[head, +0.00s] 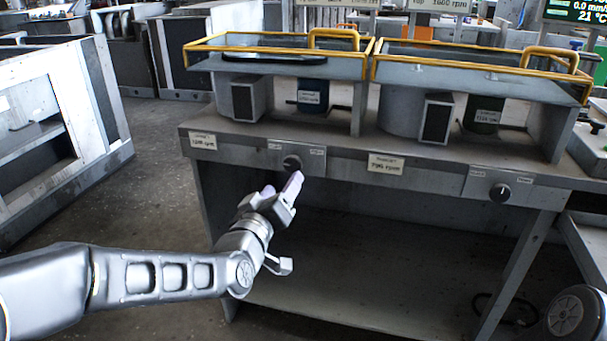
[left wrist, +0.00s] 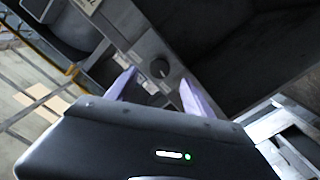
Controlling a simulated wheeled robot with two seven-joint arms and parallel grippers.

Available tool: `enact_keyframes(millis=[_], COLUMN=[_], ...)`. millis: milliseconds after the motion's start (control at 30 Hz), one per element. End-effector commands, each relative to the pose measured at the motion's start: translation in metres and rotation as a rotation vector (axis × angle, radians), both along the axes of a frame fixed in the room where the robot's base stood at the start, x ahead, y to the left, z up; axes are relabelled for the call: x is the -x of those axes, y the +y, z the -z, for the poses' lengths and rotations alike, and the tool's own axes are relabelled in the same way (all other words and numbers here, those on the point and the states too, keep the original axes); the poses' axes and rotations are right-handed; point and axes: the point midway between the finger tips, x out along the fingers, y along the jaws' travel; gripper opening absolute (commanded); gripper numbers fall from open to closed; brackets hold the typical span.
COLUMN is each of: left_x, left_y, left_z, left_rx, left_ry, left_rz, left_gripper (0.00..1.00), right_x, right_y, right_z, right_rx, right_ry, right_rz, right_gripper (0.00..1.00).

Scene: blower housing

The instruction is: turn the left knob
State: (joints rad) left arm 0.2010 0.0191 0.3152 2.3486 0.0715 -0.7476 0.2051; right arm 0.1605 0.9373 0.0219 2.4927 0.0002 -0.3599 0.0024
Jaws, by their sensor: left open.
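The left knob (head: 292,162) is a round black dial on the front panel of the grey bench, between two small labels. My left gripper (head: 282,186) is just below and in front of it, with pale lilac fingers pointing up at the panel. In the left wrist view the two fingers (left wrist: 158,88) stand apart and the knob (left wrist: 159,68) shows beyond and between them. The gripper is open and looks empty, and I cannot tell whether a finger touches the knob. The right knob (head: 500,191) is a similar black dial farther right. My right gripper is not in view.
Two blower housings with yellow-framed covers (head: 278,58) (head: 480,75) stand on the bench top. The bench (head: 345,178) has an open space below its panel. A grey cabinet (head: 60,130) stands at the left, with clear floor (head: 160,150) between it and the bench.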

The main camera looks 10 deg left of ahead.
Motion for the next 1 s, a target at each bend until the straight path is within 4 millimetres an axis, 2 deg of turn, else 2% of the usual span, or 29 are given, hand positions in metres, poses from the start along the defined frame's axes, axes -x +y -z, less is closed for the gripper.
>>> enact_keyframes(millis=[133, 433, 567, 1000], left_x=[-0.001, -0.002, -0.008, -0.069], left_y=[0.004, 0.004, 0.003, -0.001], left_z=[-0.007, -0.006, -0.005, -0.005], left_rx=[0.034, 0.036, 0.037, 0.037], left_ry=[-0.027, -0.024, -0.023, -0.023], left_rz=[-0.016, -0.016, -0.015, -0.015], left_gripper=[0.60, 0.60, 0.60, 0.60], right_x=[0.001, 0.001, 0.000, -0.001], right_y=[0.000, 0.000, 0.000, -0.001], right_z=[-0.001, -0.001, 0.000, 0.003], right_rx=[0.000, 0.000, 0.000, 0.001], right_ry=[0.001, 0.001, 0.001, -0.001], right_rz=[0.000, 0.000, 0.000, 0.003], right_gripper=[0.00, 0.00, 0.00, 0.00])
